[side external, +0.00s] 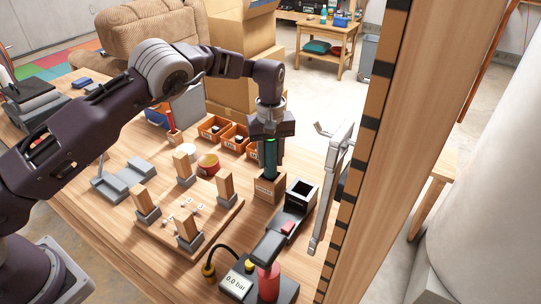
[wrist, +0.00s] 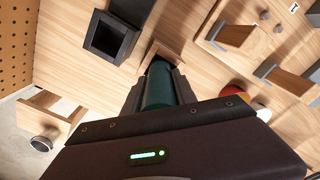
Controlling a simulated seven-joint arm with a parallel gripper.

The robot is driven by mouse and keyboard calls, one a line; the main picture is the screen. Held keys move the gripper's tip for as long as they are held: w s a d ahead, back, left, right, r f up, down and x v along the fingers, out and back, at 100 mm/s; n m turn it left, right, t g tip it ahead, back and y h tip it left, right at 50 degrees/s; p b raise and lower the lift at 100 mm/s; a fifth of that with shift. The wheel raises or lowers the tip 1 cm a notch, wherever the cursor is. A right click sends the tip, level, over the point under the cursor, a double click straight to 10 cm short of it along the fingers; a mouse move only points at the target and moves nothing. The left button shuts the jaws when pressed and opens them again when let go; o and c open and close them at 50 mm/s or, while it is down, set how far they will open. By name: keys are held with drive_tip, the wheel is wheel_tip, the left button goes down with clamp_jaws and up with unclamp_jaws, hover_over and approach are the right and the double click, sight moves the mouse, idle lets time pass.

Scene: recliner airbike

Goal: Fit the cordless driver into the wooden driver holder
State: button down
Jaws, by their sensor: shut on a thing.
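The cordless driver (side external: 270,157) is a dark green upright cylinder between the fingers of my gripper (side external: 268,160). My gripper is shut on it. The wooden driver holder (side external: 267,190) is a small wooden box on the bench, directly below the driver. In the wrist view the green driver (wrist: 160,88) runs down from my gripper (wrist: 160,95) to the holder (wrist: 157,48), whose far rim shows beyond it. The driver's lower end is at the holder's mouth; I cannot tell how deep it sits, as the fingers and driver hide the opening.
A black square-mouthed box (side external: 300,195) stands close right of the holder; it also shows in the wrist view (wrist: 108,38). A board with several wooden posts (side external: 190,215) lies left. Orange bins (side external: 235,137) stand behind. A grey metal frame (side external: 332,185) rises at the right edge.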

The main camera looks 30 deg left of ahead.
drive_tip(key=shift+f, duration=0.4)
drive_tip(key=c, duration=0.9)
unclamp_jaws()
wheel_tip(320, 180, up, 7)
drive_tip(key=shift+r, duration=0.1)
